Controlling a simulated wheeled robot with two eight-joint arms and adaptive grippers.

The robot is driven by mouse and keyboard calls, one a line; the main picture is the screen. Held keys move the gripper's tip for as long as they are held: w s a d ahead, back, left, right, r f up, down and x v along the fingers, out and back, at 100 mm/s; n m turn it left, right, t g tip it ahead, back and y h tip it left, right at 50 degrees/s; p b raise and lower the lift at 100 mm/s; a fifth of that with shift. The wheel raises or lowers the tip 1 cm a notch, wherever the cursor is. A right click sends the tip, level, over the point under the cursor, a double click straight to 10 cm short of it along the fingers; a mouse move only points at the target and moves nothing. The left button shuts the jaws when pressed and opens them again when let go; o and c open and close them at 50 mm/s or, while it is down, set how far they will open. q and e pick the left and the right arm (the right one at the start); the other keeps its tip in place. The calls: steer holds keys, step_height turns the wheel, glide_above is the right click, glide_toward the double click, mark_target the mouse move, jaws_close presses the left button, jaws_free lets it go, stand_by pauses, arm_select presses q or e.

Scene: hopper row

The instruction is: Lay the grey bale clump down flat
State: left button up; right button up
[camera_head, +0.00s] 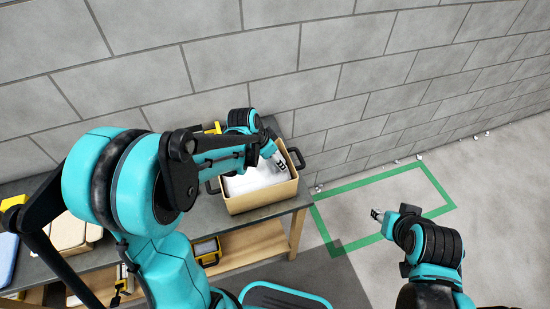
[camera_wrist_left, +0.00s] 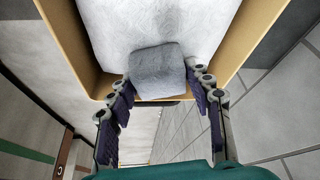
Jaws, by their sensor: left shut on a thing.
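The grey bale clump (camera_wrist_left: 158,70) is a small, pale grey, rounded block with a wrinkled surface. In the left wrist view it sits between the fingertips of my left gripper (camera_wrist_left: 163,84), which is shut on it. Behind it, a tan box (camera_wrist_left: 248,35) holds a large whitish, fibrous mass (camera_wrist_left: 150,25). In the head view my left gripper (camera_head: 273,155) is over the right part of the box (camera_head: 262,205); I cannot make out the clump clearly there. My right gripper (camera_head: 378,215) is away to the right, over the floor, and its jaws are too small to read.
The box stands at the right end of a dark-topped bench (camera_head: 210,240) against a grey block wall (camera_head: 330,60). Yellow-and-black cases (camera_head: 206,247) sit below the bench top. A green-taped rectangle (camera_head: 350,185) marks clear floor to the right.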

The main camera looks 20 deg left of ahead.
arm_select(q)
steer(key=o, duration=1.1)
steer(key=v, duration=1.2)
steer(key=s+n+t+y, duration=0.2)
steer(key=s+n, duration=0.5)
steer(key=s, duration=0.6)
steer(key=shift+f+n+t+y, duration=0.3)
steer(key=shift+t+y, duration=0.1)
steer(key=shift+t, duration=0.4)
